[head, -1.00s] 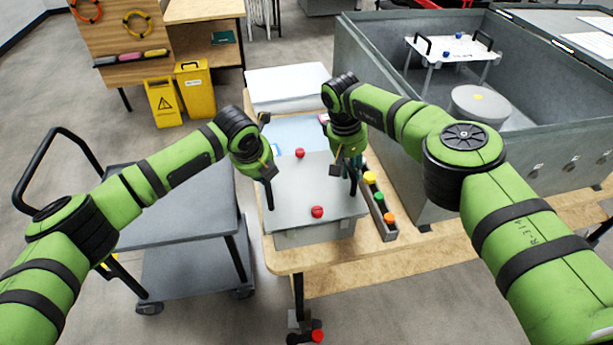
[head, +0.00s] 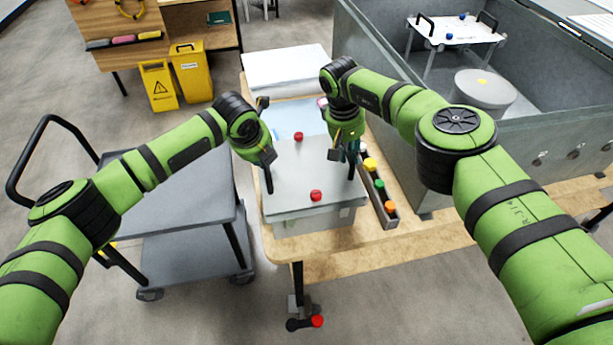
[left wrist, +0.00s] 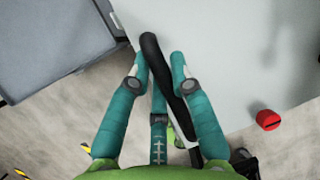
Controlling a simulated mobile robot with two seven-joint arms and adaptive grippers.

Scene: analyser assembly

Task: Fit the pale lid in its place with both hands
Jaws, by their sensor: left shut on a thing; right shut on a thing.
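The pale lid (head: 310,171) is a light grey plate with a red knob (head: 298,136) at the back and another red knob (head: 316,196) at the front. It lies level over a grey box (head: 320,218) on the wooden table; whether it touches the box all round I cannot tell. My left gripper (head: 268,172) is shut on the black handle at the lid's left side. In the left wrist view, this black handle (left wrist: 153,50) runs between the teal fingers. My right gripper (head: 343,165) is shut at the lid's right side, on its black handle (head: 351,172).
A narrow tray (head: 391,215) with yellow, green and orange knobs lies right of the box. A large grey tank (head: 440,135) stands to the right, holding a white panel with black handles (head: 455,31). A grey trolley (head: 175,215) stands left. A white block (head: 285,72) is behind.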

